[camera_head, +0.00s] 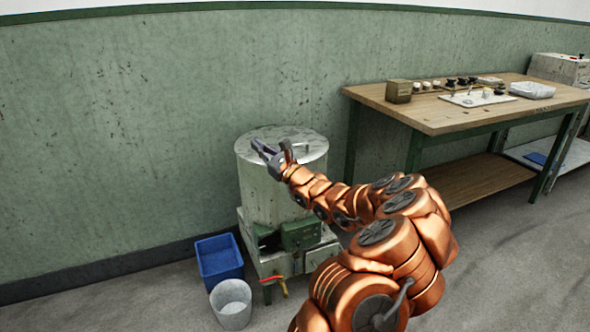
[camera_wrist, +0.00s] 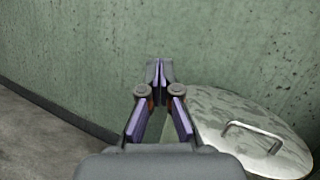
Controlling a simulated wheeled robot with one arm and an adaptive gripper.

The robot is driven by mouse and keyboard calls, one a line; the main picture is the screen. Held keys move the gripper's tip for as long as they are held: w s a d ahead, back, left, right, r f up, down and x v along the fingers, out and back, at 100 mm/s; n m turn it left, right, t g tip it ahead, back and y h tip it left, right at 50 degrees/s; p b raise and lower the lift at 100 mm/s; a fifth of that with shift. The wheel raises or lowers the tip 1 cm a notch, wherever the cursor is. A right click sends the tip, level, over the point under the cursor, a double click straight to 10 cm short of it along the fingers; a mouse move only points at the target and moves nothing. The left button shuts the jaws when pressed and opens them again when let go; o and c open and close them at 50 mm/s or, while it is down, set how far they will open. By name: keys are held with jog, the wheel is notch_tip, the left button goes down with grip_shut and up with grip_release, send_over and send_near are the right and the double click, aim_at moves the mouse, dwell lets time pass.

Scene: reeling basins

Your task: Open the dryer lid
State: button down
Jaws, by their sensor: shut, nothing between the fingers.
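The dryer (camera_head: 270,187) is a pale grey metal drum on a low stand by the green wall. Its round metal lid (camera_head: 258,134) lies flat on top and looks closed. The lid (camera_wrist: 225,125) also shows at the lower right of the wrist view, with a bar handle (camera_wrist: 255,133) standing on it. In the head view the handle is partly hidden by my gripper (camera_head: 257,148). My gripper (camera_wrist: 157,66) is shut and empty. It is over the left part of the lid in the head view, and the handle lies to its right in the wrist view.
A blue bin (camera_head: 220,260) and a grey bucket (camera_head: 231,304) stand on the floor left of the dryer. A green box (camera_head: 300,235) sits on the dryer's front. A wooden table (camera_head: 450,112) with small items is at the right. The green wall (camera_head: 120,120) is close behind.

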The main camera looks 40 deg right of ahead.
aim_at(296, 154)
jog(key=s+d+f+m+g+h+b, duration=0.1)
jog(key=s+d+f+m+h, duration=0.25)
jog(key=d+f, duration=0.35)
jog(key=s+d+f+m+g+h+b, duration=0.1)
jog(key=s+d+f+m+h, duration=0.1)
jog(key=d+f+m+h, duration=0.45)
jog(key=shift+w+d+r+n+y+b, duration=0.45)
jog(key=shift+w+d, duration=0.35)
jog(key=shift+w, duration=0.8)
jog(key=shift+w+d+r+n+y+b, duration=0.2)
jog(key=shift+w+d+r+n, duration=0.4)
jog(key=shift+w, duration=0.95)
jog(key=shift+w+d+r+n+y+b, duration=0.3)
jog(key=shift+w+d+r, duration=0.25)
jog(key=shift+w+d, duration=0.8)
jog(key=shift+w+a+r, duration=0.15)
jog(key=shift+w+a, duration=0.1)
jog(key=shift+a, duration=0.1)
jog(key=shift+w+r+p, duration=0.1)
jog(key=shift+r+p, duration=0.4)
jog(key=shift+p, duration=0.05)
jog(key=shift+r+g+y+p, duration=0.25)
jog(key=shift+r+g+p, duration=0.1)
jog(key=shift+g+p, duration=0.15)
